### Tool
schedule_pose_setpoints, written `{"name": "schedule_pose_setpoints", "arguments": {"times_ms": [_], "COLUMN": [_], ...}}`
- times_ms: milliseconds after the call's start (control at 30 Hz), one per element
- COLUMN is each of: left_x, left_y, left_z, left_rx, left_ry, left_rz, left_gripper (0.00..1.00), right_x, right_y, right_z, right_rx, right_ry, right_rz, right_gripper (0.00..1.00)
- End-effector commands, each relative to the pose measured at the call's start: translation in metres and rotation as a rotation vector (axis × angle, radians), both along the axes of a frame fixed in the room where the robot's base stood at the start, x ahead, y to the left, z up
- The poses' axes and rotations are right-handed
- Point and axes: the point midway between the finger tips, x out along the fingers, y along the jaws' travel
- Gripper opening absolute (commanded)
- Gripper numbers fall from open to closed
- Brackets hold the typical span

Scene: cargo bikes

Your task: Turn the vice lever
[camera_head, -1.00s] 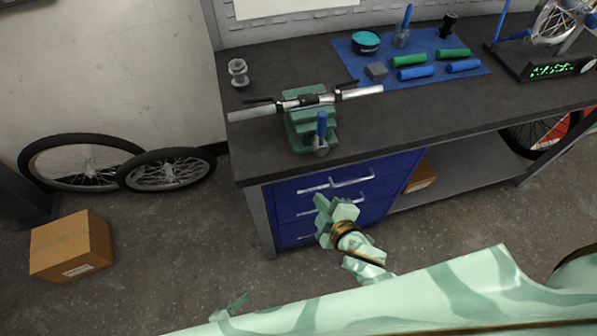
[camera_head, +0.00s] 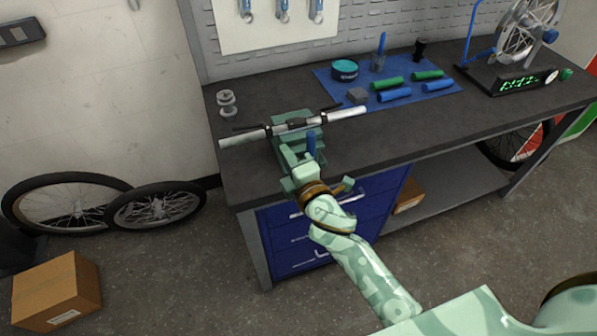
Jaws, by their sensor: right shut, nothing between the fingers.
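The green bench vice (camera_head: 297,118) sits at the front edge of the dark workbench, with a silver handlebar (camera_head: 245,137) clamped across its top. Its lever has an upright blue handle (camera_head: 311,144) at the front of the vice. My right gripper (camera_head: 292,160) is shut and empty, just in front of the vice and close to the left of the blue handle. It hides the lower part of the lever and vice front. I cannot tell whether it touches the lever. My left gripper is not in view.
A blue mat (camera_head: 330,82) on the workbench (camera_head: 400,135) holds blue and green grips, a teal tin (camera_head: 344,69) and a grey block. A blue drawer unit (camera_head: 375,210) stands below. Wheels (camera_head: 156,208) and a cardboard box (camera_head: 55,292) are on the floor at left.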

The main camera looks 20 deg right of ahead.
Motion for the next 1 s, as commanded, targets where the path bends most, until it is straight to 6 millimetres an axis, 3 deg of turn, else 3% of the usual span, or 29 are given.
{"name": "schedule_pose_setpoints", "arguments": {"times_ms": [33, 100, 300, 733, 1000], "left_x": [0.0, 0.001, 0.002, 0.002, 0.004], "left_y": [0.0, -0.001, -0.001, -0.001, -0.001], "left_z": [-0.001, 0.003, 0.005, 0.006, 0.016], "left_rx": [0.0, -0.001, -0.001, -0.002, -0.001], "left_ry": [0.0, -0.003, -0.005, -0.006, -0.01], "left_rz": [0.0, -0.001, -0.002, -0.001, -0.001], "left_gripper": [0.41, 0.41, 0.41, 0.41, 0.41], "right_x": [0.01, 0.004, 0.0, -0.001, -0.001], "right_y": [0.002, -0.013, -0.033, -0.039, -0.057], "right_z": [0.0, 0.001, 0.002, 0.002, 0.005], "right_rx": [0.001, -0.003, 0.001, 0.011, 0.192], "right_ry": [-0.002, 0.001, 0.001, 0.002, 0.008], "right_rz": [0.001, -0.001, 0.001, 0.0, -0.002], "right_gripper": [0.0, 0.0, 0.0, 0.0, 0.0]}}
